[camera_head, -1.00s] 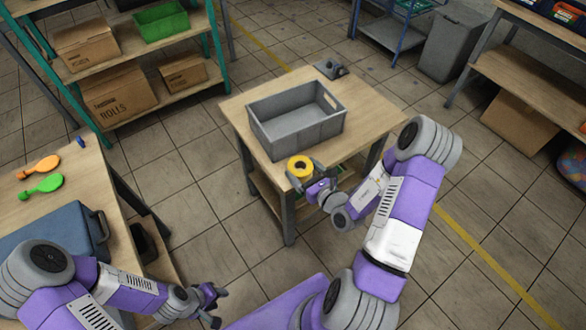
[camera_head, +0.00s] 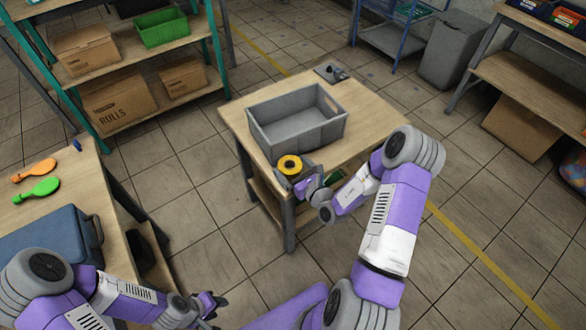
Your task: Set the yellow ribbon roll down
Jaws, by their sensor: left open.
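The yellow ribbon roll (camera_head: 289,164) is at the front left corner of the small wooden table (camera_head: 377,120), in front of the grey crate. My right gripper (camera_head: 291,176) is at the roll, with its fingers around the roll's near part. It looks shut on the roll, though the fingers are small here. I cannot tell whether the roll touches the tabletop. My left gripper (camera_head: 217,304) is open and empty, low in the picture, away from both tables.
A grey crate (camera_head: 300,137) stands on the small table, with a small dark device (camera_head: 332,73) behind it. Shelves with boxes stand at the back left.

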